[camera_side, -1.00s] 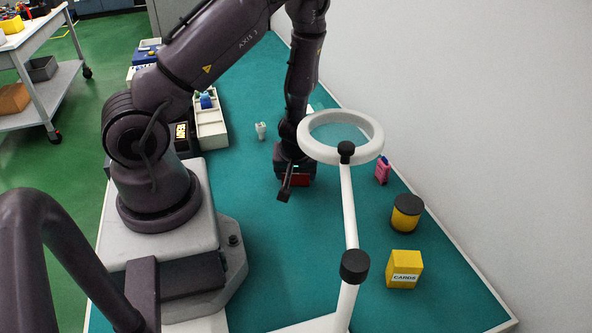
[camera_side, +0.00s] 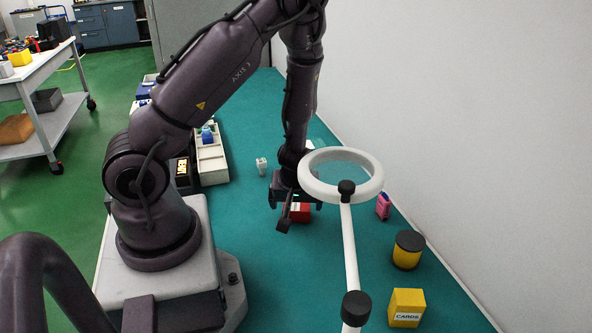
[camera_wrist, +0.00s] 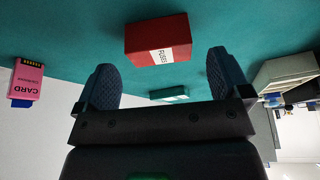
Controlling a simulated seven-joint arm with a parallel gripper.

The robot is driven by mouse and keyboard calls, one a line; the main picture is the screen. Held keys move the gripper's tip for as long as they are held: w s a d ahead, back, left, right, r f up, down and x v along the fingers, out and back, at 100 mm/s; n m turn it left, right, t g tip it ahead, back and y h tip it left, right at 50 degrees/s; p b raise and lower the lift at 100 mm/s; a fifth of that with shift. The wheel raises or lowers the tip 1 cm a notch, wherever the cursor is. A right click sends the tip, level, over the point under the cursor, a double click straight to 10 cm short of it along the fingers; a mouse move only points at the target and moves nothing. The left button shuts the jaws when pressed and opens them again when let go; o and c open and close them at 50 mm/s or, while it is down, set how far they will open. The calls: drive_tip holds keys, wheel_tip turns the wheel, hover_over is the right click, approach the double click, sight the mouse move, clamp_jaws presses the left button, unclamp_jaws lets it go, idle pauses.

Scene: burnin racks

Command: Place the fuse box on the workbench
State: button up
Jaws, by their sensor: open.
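The fuse box is a red box with a white FUSES label (camera_wrist: 157,37). It rests on the teal top of the workbench (camera_side: 330,285). In the side view the fuse box (camera_side: 300,213) shows just under my gripper (camera_side: 297,211), partly hidden by it. In the wrist view my gripper (camera_wrist: 164,82) has its two dark fingers spread wide. Nothing is held between them. The fuse box lies beyond the fingertips, roughly in line with the gap and apart from them in this view.
A white ring magnifier (camera_side: 348,240) stands close right of my gripper. A pink card pack (camera_side: 383,206), a yellow and black canister (camera_side: 408,250) and a yellow CARDS box (camera_side: 406,308) line the right side. A pale compartment tray (camera_side: 211,160) stands left. The wall bounds the right.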

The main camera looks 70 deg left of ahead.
wheel_tip(320, 180, up, 11)
drive_tip(key=d, duration=0.1)
drive_tip(key=shift+s+d, duration=0.2)
drive_tip(key=shift+r, duration=0.2)
drive_tip(key=c, duration=0.5)
